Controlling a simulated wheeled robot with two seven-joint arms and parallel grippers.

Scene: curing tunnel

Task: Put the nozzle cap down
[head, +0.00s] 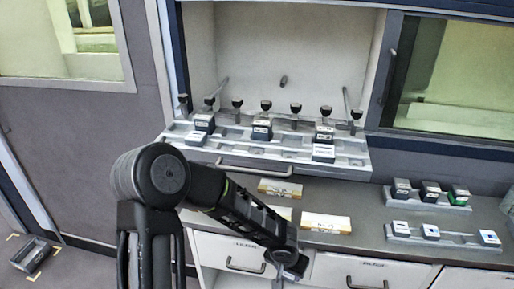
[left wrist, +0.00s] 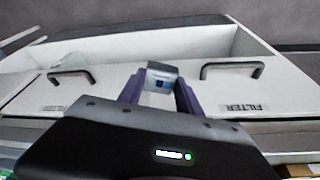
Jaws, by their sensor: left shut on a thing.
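My left gripper (head: 290,268) hangs low in front of the white drawer fronts below the counter. In the left wrist view its two purple fingers (left wrist: 160,92) are shut on a small grey block-like piece with a dark blue mark, which I take for the nozzle cap (left wrist: 163,76). The cap is held between the fingertips, in front of the drawer fronts; the head view shows it too small to make out. Whether it touches anything beneath cannot be told. My right gripper is not in view.
A grey stepped rack (head: 340,163) with several blocks stands in the bay. Smaller holders with blocks (head: 400,232) stand on the counter's right. Yellow-edged labels (head: 326,222) lie on the counter (head: 365,205). Drawer handles (head: 245,266) stick out. A grey tray (head: 32,254) lies on the floor.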

